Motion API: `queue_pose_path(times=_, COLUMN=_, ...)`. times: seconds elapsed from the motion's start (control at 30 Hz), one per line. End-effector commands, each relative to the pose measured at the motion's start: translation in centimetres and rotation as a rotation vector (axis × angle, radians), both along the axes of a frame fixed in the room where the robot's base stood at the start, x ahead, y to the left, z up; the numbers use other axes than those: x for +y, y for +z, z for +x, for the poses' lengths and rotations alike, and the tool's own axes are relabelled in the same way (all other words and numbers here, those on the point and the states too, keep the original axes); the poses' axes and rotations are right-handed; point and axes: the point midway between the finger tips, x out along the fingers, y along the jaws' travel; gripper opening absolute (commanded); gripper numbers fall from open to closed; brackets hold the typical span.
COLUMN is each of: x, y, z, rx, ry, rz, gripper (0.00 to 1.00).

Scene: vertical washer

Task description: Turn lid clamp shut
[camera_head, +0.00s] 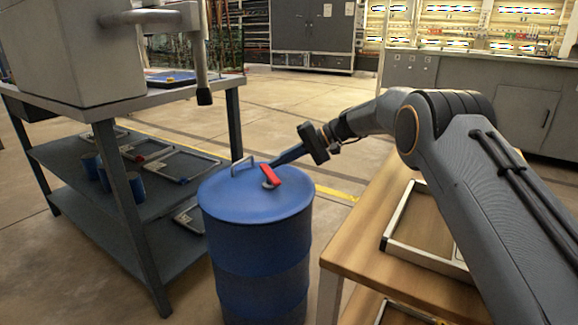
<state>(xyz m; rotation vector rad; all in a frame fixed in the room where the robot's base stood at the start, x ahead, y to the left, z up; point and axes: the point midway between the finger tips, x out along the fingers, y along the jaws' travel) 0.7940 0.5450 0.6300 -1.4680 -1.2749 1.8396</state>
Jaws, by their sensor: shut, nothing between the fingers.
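A blue drum (262,255) stands upright on the floor between two benches. Its flat blue lid (228,203) carries a grey bent handle (243,164) toward the back. A red clamp (271,175) with a light grey round base sits on the lid near its middle. My gripper (274,164) reaches in from the right, and its shut, narrow fingers end at or just beside the red clamp's upper end. I cannot tell whether they touch it. Nothing shows between the fingers.
A wooden table (373,262) with a white-framed tray (405,245) stands right of the drum, under my arm. A dark shelved workbench (120,215) with a grey machine (75,55) stands to the left. Open floor lies behind the drum, with cabinets (312,35) farther back.

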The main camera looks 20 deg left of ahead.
Motion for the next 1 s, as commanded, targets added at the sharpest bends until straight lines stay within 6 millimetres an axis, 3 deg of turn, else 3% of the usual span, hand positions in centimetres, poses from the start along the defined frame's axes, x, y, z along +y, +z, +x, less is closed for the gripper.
queue_pose_path(times=0.53, x=2.9, y=0.0, z=-0.5, rx=-0.001, ry=-0.002, rz=0.0, gripper=0.0)
queue_pose_path(times=1.0, x=3.8, y=0.0, z=-1.1, rx=0.0, ry=-0.002, rz=0.0, gripper=0.0)
